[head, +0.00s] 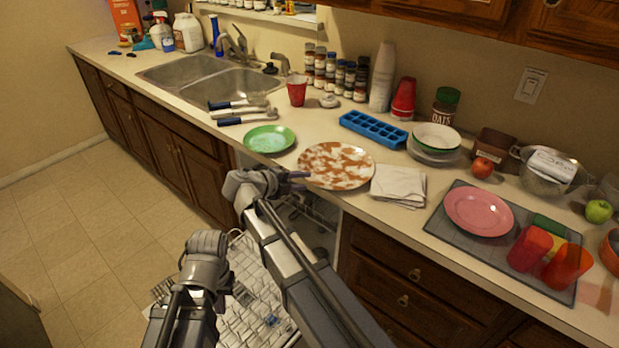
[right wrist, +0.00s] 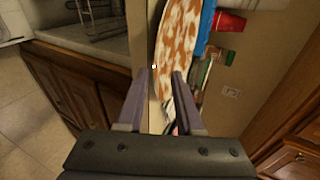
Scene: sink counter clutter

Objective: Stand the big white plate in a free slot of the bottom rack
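A big white plate with brown-orange patches (head: 336,165) lies flat at the counter's front edge in the head view. It also shows in the right wrist view (right wrist: 180,40). My right gripper (head: 298,181) is at the plate's near-left rim. In the right wrist view its fingers (right wrist: 163,72) are apart, with the plate's rim just beyond and between them; I cannot tell whether they touch. My left gripper (head: 215,275) is low over the pulled-out white bottom rack (head: 255,262), its fingers unclear. My arms hide much of the rack and its slots.
A green plate (head: 269,139) lies left of the patched plate, a folded cloth (head: 398,186) right of it. A blue ice tray (head: 374,130) and stacked dishes (head: 434,150) stand behind. A pink plate (head: 478,212) and red cups (head: 530,249) occupy a grey mat.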

